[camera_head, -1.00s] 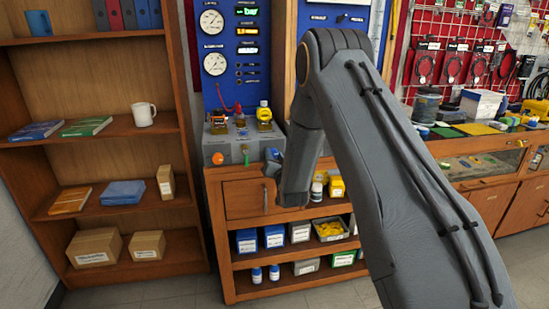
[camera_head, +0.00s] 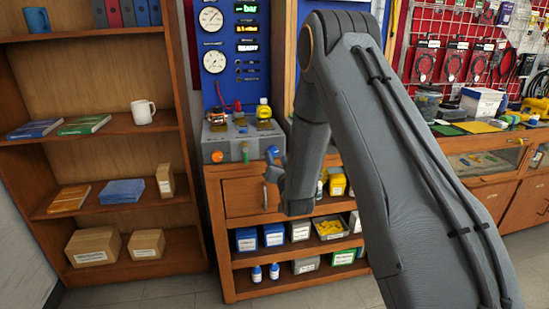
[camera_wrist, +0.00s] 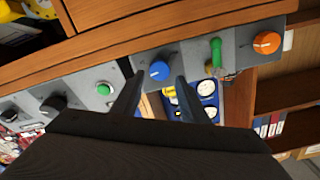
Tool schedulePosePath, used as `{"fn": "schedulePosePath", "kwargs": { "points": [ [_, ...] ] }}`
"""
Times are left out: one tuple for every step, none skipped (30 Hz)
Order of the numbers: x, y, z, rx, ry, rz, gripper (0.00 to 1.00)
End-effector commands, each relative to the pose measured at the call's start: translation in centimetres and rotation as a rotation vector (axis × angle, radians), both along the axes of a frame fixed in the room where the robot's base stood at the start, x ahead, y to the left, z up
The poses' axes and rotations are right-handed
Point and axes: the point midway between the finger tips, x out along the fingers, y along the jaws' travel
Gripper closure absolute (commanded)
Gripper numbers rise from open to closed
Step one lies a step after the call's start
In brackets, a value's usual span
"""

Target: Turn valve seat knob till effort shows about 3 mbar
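The bench panel (camera_head: 231,149) is grey and carries an orange knob (camera_head: 217,157), a green lever-like control (camera_head: 245,153) and a blue knob (camera_head: 272,152). No readable label shows which is the valve seat knob. In the wrist view, seen upside down, the blue knob (camera_wrist: 160,71) lies between the fingertips of my gripper (camera_wrist: 160,77). The fingers are open, one to each side, with gaps to the knob in the picture; I cannot tell contact. The green control (camera_wrist: 215,54) and orange knob (camera_wrist: 267,43) are to the right. Lit displays (camera_head: 247,29) above are too small to read surely.
Two round gauges (camera_head: 212,39) are on the blue backboard. A wooden drawer (camera_head: 244,197) is under the panel. A bookshelf (camera_head: 183,130) stands left. A green button (camera_wrist: 104,89) and black knobs (camera_wrist: 53,105) are on another grey panel left in the wrist view.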

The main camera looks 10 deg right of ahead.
Motion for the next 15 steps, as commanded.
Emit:
{"fn": "schedulePosePath", "kwargs": {
  "points": [
    [-0.8,0.0,0.0,0.000,0.001,0.000,0.60],
    [-1.2,0.0,-0.1,0.000,0.002,0.001,0.60],
    [-1.7,0.0,-0.1,0.000,0.001,0.000,0.60],
    [-2.0,0.0,-0.1,0.000,0.001,0.000,0.60],
    [-2.3,0.1,-0.1,0.000,0.002,0.001,0.60],
    [-2.6,0.1,-0.1,0.000,0.001,0.000,0.60],
    [-2.8,0.1,0.0,0.000,0.001,0.000,0.60],
    [-2.9,0.1,0.0,0.000,0.001,0.001,0.60],
    [-3.1,0.1,0.0,0.000,0.001,0.001,0.60],
    [-3.1,0.1,0.0,0.000,0.000,0.001,0.60],
    [-3.1,0.1,0.0,0.000,0.000,0.001,0.60],
    [-3.2,0.1,0.0,0.000,0.000,0.001,0.60],
    [-3.2,0.1,0.0,0.000,0.000,0.001,0.60],
    [-3.1,0.1,0.0,0.000,0.000,0.001,0.60],
    [-3.1,0.1,0.0,0.000,0.000,0.001,0.60]
  ]
}}
